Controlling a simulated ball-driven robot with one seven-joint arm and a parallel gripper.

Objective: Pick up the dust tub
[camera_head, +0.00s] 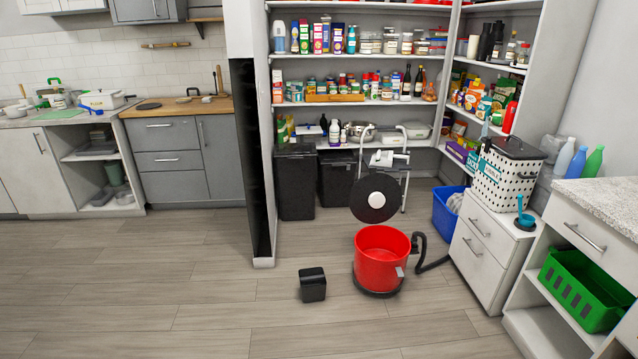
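A red round tub (381,256) stands upright on the wood floor, open at the top and seemingly empty. It sits on a dark base and looks like the body of a canister vacuum. A black round disc with a white centre (376,198), perhaps its lid, shows just above and behind the rim; I cannot tell what holds it. A black hose (421,250) curves beside the tub on its right. A small black box (312,285) stands on the floor to the left. I cannot tell for certain which is the dust tub. My gripper is not in view.
White drawers (481,245) stand right of the tub, with a patterned bin on top. A blue crate (446,216), step stool and black bins (295,184) are behind. A partition edge (252,160) is back left.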

